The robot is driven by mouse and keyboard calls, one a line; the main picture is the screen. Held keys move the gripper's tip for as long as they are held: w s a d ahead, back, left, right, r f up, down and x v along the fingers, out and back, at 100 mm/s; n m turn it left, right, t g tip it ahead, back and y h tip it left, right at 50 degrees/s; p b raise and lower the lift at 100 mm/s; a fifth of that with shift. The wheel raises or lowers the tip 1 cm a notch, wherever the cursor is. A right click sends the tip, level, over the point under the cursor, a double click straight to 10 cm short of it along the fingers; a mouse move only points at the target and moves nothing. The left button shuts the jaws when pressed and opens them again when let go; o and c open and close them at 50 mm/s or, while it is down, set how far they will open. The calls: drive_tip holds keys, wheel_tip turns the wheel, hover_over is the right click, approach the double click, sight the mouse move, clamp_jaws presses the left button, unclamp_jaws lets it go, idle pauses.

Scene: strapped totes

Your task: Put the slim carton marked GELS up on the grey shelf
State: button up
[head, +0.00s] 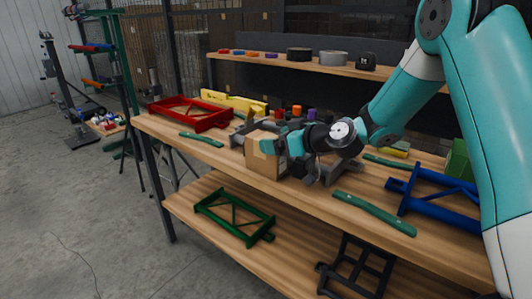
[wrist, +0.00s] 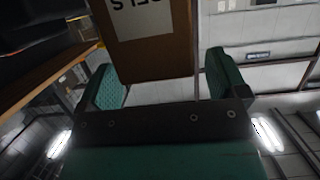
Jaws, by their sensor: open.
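The brown carton (head: 262,158) stands upright near the front edge of the wooden workbench in the head view. In the wrist view the carton (wrist: 155,52) carries a white label with upside-down lettering that reads as GELS, partly cut off at the top. My gripper (head: 275,146) is at the carton's upper part. In the wrist view its green-padded fingers (wrist: 168,82) are apart, with the carton's near end between them or just beyond. A gap shows on the right side; contact on the left cannot be told. I see no clearly grey shelf; a raised wood-coloured shelf (head: 390,76) runs behind the bench.
The workbench (head: 300,197) holds a red frame (head: 190,113), a blue frame (head: 440,197), green bars (head: 373,213) and dark metal parts beside the carton. A green frame (head: 235,217) lies on the lower shelf.

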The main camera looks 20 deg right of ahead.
drive_tip(key=shift+x, duration=1.25)
drive_tip(key=c, duration=1.4)
drive_tip(key=shift+c, duration=1.1)
drive_tip(key=shift+r, duration=0.15)
